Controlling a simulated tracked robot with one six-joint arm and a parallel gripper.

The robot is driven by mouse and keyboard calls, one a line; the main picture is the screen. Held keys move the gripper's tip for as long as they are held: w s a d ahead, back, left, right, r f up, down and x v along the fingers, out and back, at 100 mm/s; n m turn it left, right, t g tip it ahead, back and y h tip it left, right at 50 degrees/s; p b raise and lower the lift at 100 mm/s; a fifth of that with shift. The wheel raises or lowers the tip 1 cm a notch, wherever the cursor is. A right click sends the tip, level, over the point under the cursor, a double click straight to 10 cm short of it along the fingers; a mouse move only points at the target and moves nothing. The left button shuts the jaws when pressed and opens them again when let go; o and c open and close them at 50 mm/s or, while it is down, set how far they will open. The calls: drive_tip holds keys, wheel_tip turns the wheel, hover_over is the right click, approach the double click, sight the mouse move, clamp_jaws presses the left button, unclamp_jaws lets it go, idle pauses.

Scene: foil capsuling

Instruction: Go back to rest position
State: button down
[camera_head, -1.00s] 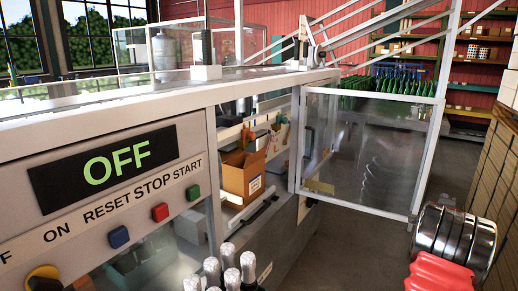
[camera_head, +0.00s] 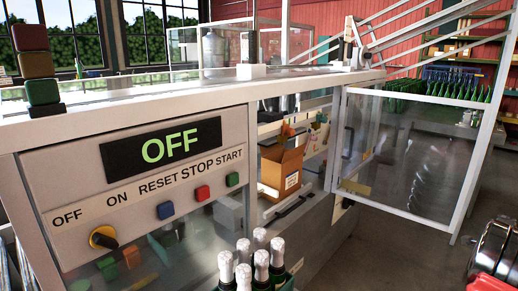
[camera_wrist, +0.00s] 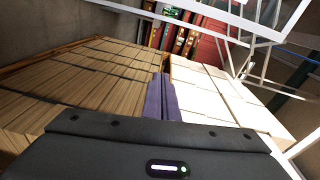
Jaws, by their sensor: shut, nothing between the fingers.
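My gripper (camera_wrist: 161,98) shows in the wrist view, with its purple fingers together and nothing between them. Its dark body fills the bottom of that view. The fingers point toward stacked pale and brown boxes, and I cannot tell how far off these are. My gripper does not show in the head view. The machine's panel display (camera_head: 167,146) reads OFF. Below it are a yellow-and-black selector knob (camera_head: 104,237) and blue, red and green buttons.
A clear framed door (camera_head: 405,155) stands open on the machine's right. Foil-topped bottles (camera_head: 260,258) stand at the front. A cardboard box (camera_head: 281,168) sits inside the machine. Brown boxes (camera_wrist: 80,85) and white boxes (camera_wrist: 215,95) are stacked in the wrist view. Some floor shows beyond the door.

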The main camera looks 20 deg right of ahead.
drive_tip(key=s+a+f+n+g+y, duration=0.2)
drive_tip(key=a+f+n+y, duration=0.35)
drive_tip(key=f, duration=0.65)
drive_tip(key=w+a+f+n+y, duration=0.1)
drive_tip(key=w+a+n+y, duration=0.1)
drive_tip(key=a, duration=0.5)
drive_tip(key=w+a+n+y, duration=0.2)
drive_tip(key=w+a+n, duration=0.1)
drive_tip(key=a, duration=0.4)
drive_tip(key=w+a+r+n+y, duration=0.1)
drive_tip(key=a+r+n, duration=0.15)
drive_tip(key=a, duration=0.85)
drive_tip(key=w+a+r+n+g+y, duration=0.15)
drive_tip(key=a+n, duration=0.25)
drive_tip(key=a, duration=0.7)
drive_tip(key=w+a+r+n+y, duration=0.2)
drive_tip(key=a+n, duration=0.1)
drive_tip(key=a, duration=0.7)
drive_tip(key=s+a+r+n+t+y, duration=0.1)
drive_tip(key=s+a+r+n, duration=0.1)
drive_tip(key=a, duration=0.9)
drive_tip(key=s+a+r+n+t, duration=0.1)
drive_tip(key=s+a+r+n, duration=0.2)
drive_tip(key=a, duration=0.8)
drive_tip(key=s+a+r+n+t+y, duration=0.1)
drive_tip(key=a+r+n, duration=0.3)
drive_tip(key=a, duration=0.7)
drive_tip(key=shift+s+r+n+y, duration=0.3)
drive_tip(key=shift+s+r+n, duration=0.1)
drive_tip(key=shift+s+n, duration=0.35)
